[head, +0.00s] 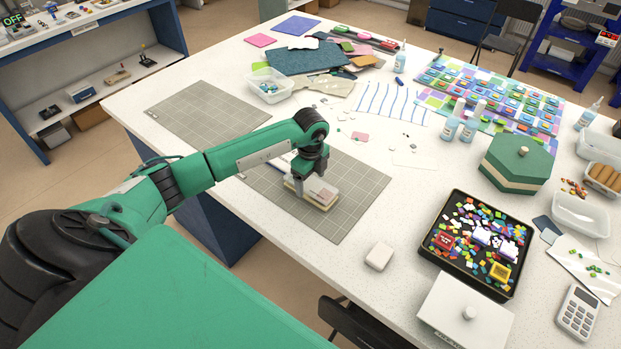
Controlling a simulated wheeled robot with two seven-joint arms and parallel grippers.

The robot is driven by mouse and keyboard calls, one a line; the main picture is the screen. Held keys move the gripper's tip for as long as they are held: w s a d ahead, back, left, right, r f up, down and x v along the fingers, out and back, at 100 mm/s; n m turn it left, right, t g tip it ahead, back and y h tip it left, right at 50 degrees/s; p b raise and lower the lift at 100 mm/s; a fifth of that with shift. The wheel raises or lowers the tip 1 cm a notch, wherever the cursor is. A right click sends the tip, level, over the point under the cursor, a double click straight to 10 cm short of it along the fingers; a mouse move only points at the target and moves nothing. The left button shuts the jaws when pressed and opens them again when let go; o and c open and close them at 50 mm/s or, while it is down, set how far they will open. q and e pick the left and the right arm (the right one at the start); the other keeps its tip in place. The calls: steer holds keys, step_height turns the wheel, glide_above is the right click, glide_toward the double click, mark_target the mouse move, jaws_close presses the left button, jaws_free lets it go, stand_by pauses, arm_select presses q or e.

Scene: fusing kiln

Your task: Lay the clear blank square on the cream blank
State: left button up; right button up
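My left gripper (312,178) points down over the right-hand grey gridded mat (350,205). It is right at a small pale stack (318,195) with a cream side and a greyish top. One finger shows at the stack's left side; the other is mostly hidden, so I cannot tell whether the fingers are closed on anything. The cream blank seems to be the lower part of this stack. I cannot make out for sure whether the clear blank square is its top layer. My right gripper is not in view.
A second gridded mat (208,112) lies bare at the left. A pale block (379,256) sits in front of the right-hand mat. A black tray of coloured glass (478,243), a white lidded box (466,308) and a green hexagonal box (516,163) stand to the right.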

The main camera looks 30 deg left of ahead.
mark_target(311, 183)
arm_select(q)
steer(key=shift+r, duration=0.25)
step_height(311, 183, up, 12)
steer(key=b, duration=0.4)
steer(key=shift+r, duration=0.25)
